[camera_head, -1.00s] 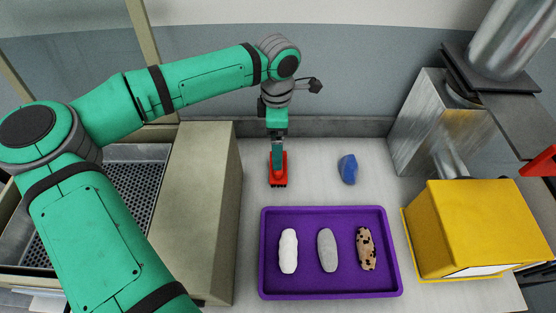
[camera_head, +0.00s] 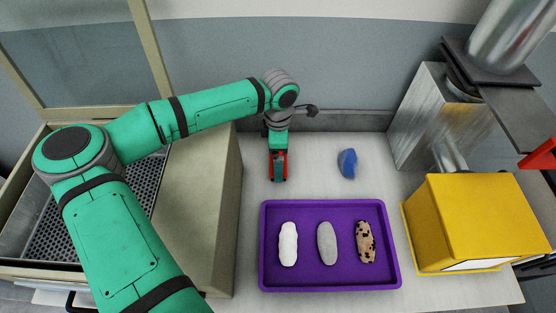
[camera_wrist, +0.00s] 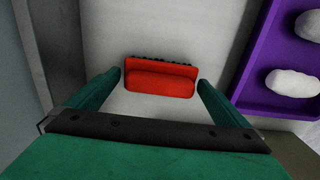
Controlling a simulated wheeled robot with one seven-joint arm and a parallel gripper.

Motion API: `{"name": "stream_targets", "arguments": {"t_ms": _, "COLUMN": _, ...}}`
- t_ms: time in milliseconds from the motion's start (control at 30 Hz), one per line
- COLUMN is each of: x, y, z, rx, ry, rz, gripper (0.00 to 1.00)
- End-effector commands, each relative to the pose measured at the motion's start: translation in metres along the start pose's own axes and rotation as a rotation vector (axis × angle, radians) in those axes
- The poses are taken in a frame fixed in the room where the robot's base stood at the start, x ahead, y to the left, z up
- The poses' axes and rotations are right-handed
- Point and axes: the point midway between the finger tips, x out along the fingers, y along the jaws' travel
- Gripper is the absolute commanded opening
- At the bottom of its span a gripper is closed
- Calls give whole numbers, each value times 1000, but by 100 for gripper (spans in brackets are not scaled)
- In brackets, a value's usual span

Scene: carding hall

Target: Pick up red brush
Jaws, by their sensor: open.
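The red brush (camera_head: 272,165) lies on the light worktop, left of centre in the head view and partly hidden by my gripper (camera_head: 278,169). In the wrist view the red brush (camera_wrist: 160,79) shows a raised red handle and a dark bristle edge on its far side. My gripper (camera_wrist: 160,80) is open and points down over it. One green finger is at each end of the brush, with a small gap seen on the right and a very narrow one on the left. I cannot tell how far down the fingertips reach.
A purple tray (camera_head: 330,286) with white, grey and spotted rolls stands in front. A blue lump (camera_head: 347,163) lies to the right. A beige cabinet block (camera_head: 195,190) stands left, a yellow box (camera_head: 478,220) right. The back wall is close behind my wrist.

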Motion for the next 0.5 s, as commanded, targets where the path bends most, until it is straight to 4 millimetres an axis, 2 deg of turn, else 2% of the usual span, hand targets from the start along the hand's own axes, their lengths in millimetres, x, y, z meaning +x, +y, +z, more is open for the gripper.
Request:
{"name": "stream_targets", "arguments": {"t_ms": 33, "x": 0, "y": 0, "z": 0, "rx": 0, "ry": 0, "rz": 0, "gripper": 100}}
{"name": "stream_targets", "arguments": {"t_ms": 167, "x": 0, "y": 0, "z": 0, "rx": 0, "ry": 0, "rz": 0, "gripper": 69}}
{"name": "stream_targets", "arguments": {"t_ms": 200, "x": 0, "y": 0, "z": 0, "rx": 0, "ry": 0, "rz": 0, "gripper": 66}}
{"name": "stream_targets", "arguments": {"t_ms": 500, "x": -2, "y": 0, "z": 0, "rx": 0, "ry": 0, "rz": 1, "gripper": 66}}
